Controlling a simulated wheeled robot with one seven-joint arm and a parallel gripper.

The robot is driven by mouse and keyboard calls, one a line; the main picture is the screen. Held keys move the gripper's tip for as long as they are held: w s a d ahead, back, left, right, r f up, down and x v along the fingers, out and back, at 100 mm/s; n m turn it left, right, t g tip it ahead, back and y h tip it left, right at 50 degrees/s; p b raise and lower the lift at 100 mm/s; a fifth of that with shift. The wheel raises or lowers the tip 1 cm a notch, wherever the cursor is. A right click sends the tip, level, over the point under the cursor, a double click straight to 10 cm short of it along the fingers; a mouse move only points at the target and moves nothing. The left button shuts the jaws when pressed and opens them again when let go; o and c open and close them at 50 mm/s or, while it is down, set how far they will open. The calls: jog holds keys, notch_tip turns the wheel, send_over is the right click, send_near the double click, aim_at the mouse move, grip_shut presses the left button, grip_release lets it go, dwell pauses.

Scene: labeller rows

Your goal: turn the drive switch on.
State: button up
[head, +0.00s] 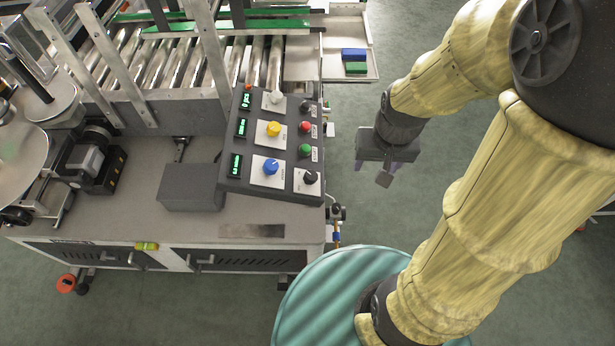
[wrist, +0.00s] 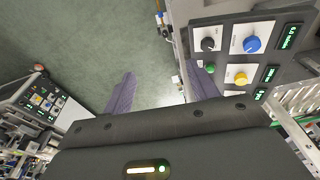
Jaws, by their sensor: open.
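A dark sloped control panel (head: 230,185) stands on the machine's near right corner. It carries a black rotary knob (head: 311,178) on a pale plate at its lower right, and blue (head: 271,167), yellow (head: 273,128) and white (head: 275,97) knobs. A red button (head: 306,127) and a green button (head: 305,150) sit on the right side. The labels are too small to read, so I cannot tell which control is the drive switch. My gripper (head: 384,170) is open and empty, right of the panel and apart from it. The wrist view shows the black knob (wrist: 208,44) beyond the right finger.
A grey box (head: 190,187) lies left of the panel. Rollers (head: 160,62) and metal posts stand behind it. A tray (head: 335,72) with blue and green blocks juts out at the back right. A teal drum-like top (head: 325,290) is at the front. Floor right of the panel is clear.

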jog(key=w+d+f+m+g+y+b, duration=0.1)
jog(key=w+f+m+g+y+b, duration=0.1)
jog(key=f, duration=0.6)
jog(key=w+f+m+g+y+b, duration=0.1)
jog(key=w+f+m+y+b, duration=0.3)
jog(key=w+f+m+y, duration=0.3)
jog(key=w+d+f+m+g+y+b, duration=0.1)
jog(key=w+f+m+g+y+b, duration=0.1)
jog(key=w+f+m+y+b, duration=0.2)
notch_tip(320, 180, down, 5)
jog(key=w+y, duration=0.2)
jog(key=y, duration=0.2)
jog(key=shift+d+r+m+g, duration=0.15)
jog(key=shift+d+m+g, duration=0.15)
jog(key=shift+d+m, duration=0.1)
jog(key=shift+a, duration=0.1)
jog(key=p, duration=0.6)
send_near(304, 178)
jog(key=x, duration=0.8)
jog(key=shift+a+r, duration=0.1)
jog(key=shift+a, duration=0.15)
jog(key=shift+s+a, duration=0.1)
jog(key=shift+a, duration=0.35)
